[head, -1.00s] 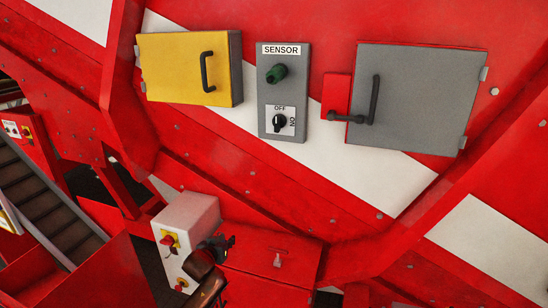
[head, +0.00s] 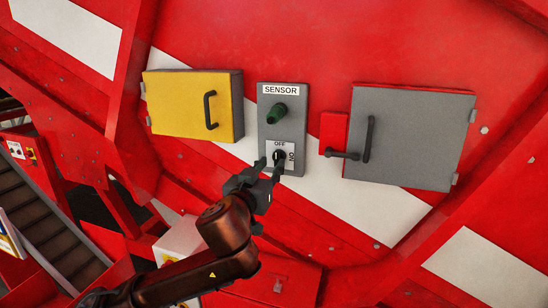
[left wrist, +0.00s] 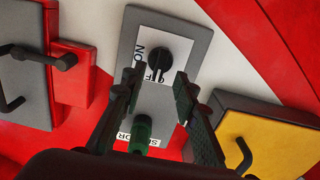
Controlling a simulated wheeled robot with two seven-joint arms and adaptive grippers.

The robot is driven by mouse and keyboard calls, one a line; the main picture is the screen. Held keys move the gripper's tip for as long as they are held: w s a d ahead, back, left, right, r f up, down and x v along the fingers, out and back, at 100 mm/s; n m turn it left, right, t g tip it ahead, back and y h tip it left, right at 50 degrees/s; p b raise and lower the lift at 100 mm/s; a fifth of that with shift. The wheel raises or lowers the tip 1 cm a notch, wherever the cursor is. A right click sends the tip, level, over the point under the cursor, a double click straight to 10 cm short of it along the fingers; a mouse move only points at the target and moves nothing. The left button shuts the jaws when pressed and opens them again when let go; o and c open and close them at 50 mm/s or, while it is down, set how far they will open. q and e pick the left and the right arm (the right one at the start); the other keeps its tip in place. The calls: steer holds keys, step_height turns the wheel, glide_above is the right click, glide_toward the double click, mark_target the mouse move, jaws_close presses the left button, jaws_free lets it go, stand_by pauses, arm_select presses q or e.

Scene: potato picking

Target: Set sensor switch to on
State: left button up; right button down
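The sensor box (head: 268,123) is a grey panel on the red machine wall, with a green knob or lamp (head: 278,113) above a black rotary switch (head: 279,156). The switch has a white plate marked OFF at top and ON at right; its handle appears to stand along the OFF direction. In the left wrist view the switch (left wrist: 158,55) shows upside down. My left gripper (head: 270,165) is open just in front of and below the switch. In the left wrist view its fingertips (left wrist: 157,76) lie either side of the handle; contact cannot be told. My right gripper is not in view.
A yellow box (head: 180,105) with a black handle is left of the panel. A grey cabinet (head: 415,135) with a handle and a red latch plate (head: 332,133) is right. A white box (head: 176,240) sits below, partly behind my left arm. Stairs (head: 50,215) are far left.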

mark_target(276, 159)
arm_select(q)
steer(key=shift+p+x, duration=0.45)
steer(key=shift+x, duration=1.35)
steer(key=shift+c, duration=0.7)
jaws_close()
